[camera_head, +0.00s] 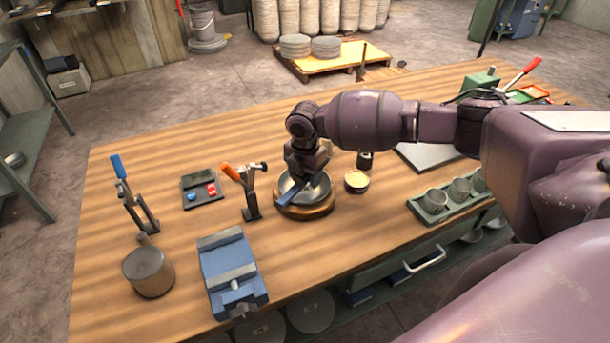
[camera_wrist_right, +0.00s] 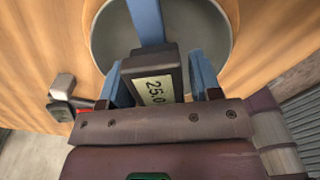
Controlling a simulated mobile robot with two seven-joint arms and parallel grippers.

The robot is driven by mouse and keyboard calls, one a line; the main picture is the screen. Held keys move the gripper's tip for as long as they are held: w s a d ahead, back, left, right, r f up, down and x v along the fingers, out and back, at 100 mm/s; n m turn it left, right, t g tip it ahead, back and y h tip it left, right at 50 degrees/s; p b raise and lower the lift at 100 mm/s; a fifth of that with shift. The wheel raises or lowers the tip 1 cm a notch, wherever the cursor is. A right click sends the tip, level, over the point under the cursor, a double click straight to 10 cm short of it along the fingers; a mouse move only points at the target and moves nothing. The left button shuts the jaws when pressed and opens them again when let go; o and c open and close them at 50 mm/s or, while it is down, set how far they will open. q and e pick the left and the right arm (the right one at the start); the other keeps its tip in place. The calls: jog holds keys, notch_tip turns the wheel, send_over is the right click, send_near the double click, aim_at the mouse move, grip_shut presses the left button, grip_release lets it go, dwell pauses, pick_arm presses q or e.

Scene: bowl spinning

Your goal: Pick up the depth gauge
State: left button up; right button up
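The depth gauge (camera_wrist_right: 152,78) has a dark body with a display reading about 25.0 and a flat blue bar (camera_wrist_right: 147,18) that reaches over the grey bowl (camera_wrist_right: 103,42). In the head view the blue bar (camera_head: 290,196) lies at the metal bowl (camera_head: 316,191), which sits on a round wooden base. My right gripper (camera_wrist_right: 160,72) is over the near side of the bowl, with one finger on each side of the gauge body. The fingers are spread around the body, and I cannot tell whether they press on it. My left gripper is out of view.
Close to the bowl stand an orange-handled clamp (camera_head: 246,190) and a small cup (camera_head: 357,181). A blue vise (camera_head: 230,272), a lidded can (camera_head: 148,272) and a blue-handled clamp (camera_head: 134,192) are to the left. A tray of cups (camera_head: 436,214) is to the right.

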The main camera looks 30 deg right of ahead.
jog(key=c, duration=0.9)
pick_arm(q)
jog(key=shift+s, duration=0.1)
pick_arm(e)
jog(key=shift+c, duration=0.2)
jog(key=shift+r, duration=0.2)
